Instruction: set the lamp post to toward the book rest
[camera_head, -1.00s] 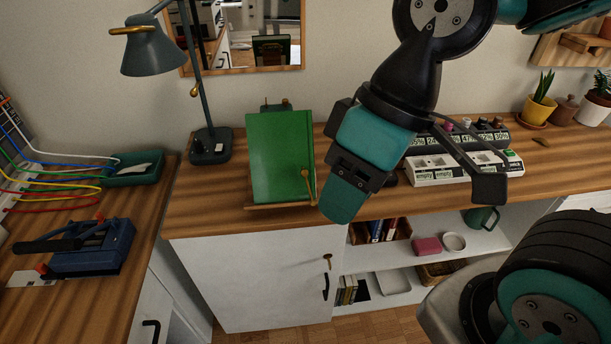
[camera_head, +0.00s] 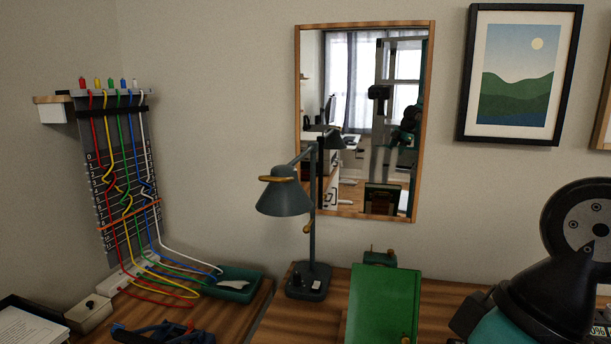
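The dark grey-green desk lamp (camera_head: 311,240) stands upright on the desk at the back, left of the book rest. Its shade (camera_head: 284,197) hangs to the left of the post, away from the book rest, with a brass handle on it. The lamp base (camera_head: 308,281) carries dark knobs. The green book (camera_head: 384,306) leans on the book rest, whose top (camera_head: 380,258) shows behind it; the lower part is cut off by the frame. Part of my arm shows at the lower right. My gripper is out of view.
A wood-framed mirror (camera_head: 427,120) hangs behind the lamp, and a framed landscape picture (camera_head: 520,75) hangs to its right. A board with coloured cords (camera_head: 125,190) stands at the left. A green tray (camera_head: 232,292) lies left of the lamp base.

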